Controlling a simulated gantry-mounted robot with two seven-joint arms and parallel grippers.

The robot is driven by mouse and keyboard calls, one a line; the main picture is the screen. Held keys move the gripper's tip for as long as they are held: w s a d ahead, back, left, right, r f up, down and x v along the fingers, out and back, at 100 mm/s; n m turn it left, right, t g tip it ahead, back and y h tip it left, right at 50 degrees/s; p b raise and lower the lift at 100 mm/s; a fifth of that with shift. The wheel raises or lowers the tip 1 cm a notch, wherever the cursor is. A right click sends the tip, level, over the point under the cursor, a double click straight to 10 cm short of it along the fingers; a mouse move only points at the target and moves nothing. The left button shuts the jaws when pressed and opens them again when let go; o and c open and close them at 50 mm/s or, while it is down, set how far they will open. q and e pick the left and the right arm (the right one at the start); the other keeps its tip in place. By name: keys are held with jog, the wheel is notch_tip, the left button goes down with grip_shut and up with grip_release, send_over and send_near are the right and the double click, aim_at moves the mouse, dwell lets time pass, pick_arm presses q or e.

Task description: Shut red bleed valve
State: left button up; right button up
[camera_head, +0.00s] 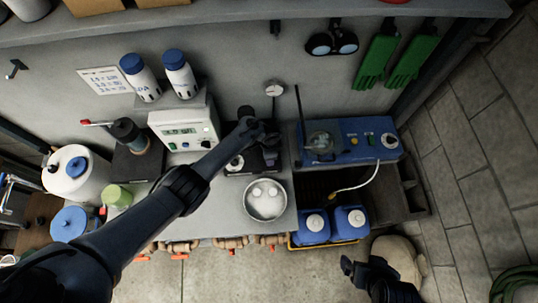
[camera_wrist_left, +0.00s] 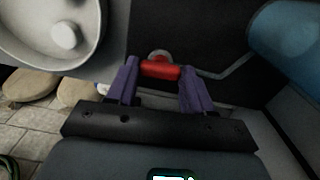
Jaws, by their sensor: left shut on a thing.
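The red bleed valve (camera_wrist_left: 160,70) shows in the left wrist view as a short red bar handle, between the purple fingertips of my left gripper (camera_wrist_left: 160,77). The fingers are shut on its two ends. In the head view my left gripper (camera_head: 268,148) is at a dark device on the bench, just behind the white bowl, and hides the valve there. My right gripper (camera_head: 352,268) is at the lower right of the head view, dark and away from the bench; I cannot tell whether it is open.
A white bowl (camera_head: 280,206) with round white things in it stands in front of my left gripper; a white meter box (camera_head: 172,132) is to its left. A blue unit (camera_head: 365,150) stands to the right, above blue canisters (camera_head: 311,231). Brass valves line the front edge.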

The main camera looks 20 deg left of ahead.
pick_arm(q)
jog(key=shift+m, duration=0.5)
jog(key=o, duration=1)
jog(key=shift+o, duration=0.2)
notch_tip(320, 180, up, 11)
jog(key=p, duration=0.3)
jog(key=shift+f, duration=0.15)
